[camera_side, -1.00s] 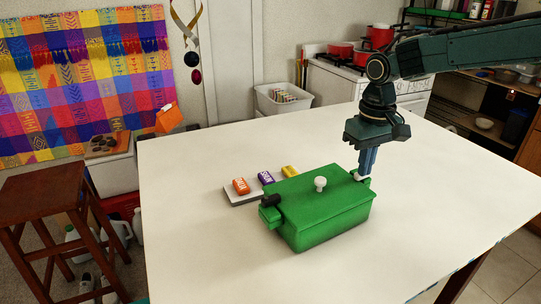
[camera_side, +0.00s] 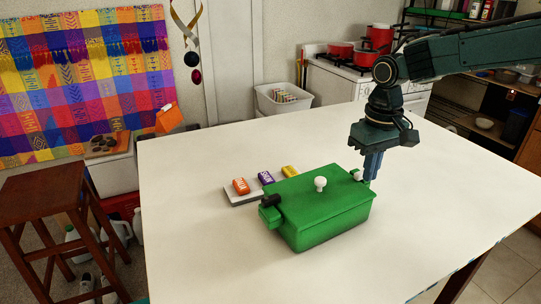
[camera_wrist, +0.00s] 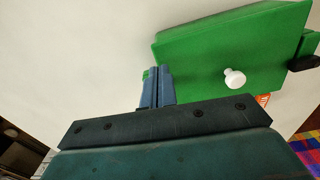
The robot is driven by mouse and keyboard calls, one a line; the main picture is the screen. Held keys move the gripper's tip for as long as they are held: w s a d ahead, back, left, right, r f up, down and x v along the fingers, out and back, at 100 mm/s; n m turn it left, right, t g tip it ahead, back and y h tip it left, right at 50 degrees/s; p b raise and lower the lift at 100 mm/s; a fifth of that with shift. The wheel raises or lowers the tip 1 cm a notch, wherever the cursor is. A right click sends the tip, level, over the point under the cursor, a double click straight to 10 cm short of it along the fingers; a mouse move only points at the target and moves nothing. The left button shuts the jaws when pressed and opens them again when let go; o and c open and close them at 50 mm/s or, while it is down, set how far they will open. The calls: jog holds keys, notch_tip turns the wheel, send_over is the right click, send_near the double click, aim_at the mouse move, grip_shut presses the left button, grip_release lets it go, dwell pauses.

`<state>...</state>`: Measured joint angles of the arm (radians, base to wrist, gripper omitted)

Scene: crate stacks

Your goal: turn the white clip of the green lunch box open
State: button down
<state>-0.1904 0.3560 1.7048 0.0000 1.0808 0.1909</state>
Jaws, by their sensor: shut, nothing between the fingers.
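The green lunch box (camera_side: 325,215) stands on the white table with its lid on and a white round knob (camera_side: 320,184) on top. A small bit of the white clip (camera_side: 357,175) shows at the box's right end, beside my gripper's fingers; most of it is hidden. A black clip (camera_side: 271,200) sits at the left end. My gripper (camera_side: 371,180) points down at the right end, shut and empty. In the wrist view, my blue fingers (camera_wrist: 158,72) are together beside the green box (camera_wrist: 225,55), with a bit of green showing past them. The white clip cannot be made out there.
A pale tray (camera_side: 243,197) behind the box holds small orange (camera_side: 241,186), purple (camera_side: 266,177) and yellow (camera_side: 290,171) packets. The table (camera_side: 190,250) is clear at the front and right. A wooden stool (camera_side: 45,190) stands off its left edge.

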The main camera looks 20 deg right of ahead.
aim_at(356, 174)
jog(key=shift+f, duration=0.6)
dwell(0.6)
jog(key=shift+w+a, duration=0.15)
jog(key=shift+w, duration=0.7)
jog(key=shift+w+a, duration=0.15)
jog(key=shift+w, duration=0.65)
dwell(2.4)
jog(key=shift+w+d, duration=0.2)
jog(key=shift+w, duration=0.6)
dwell(1.0)
jog(key=shift+w+d, duration=0.3)
dwell(0.7)
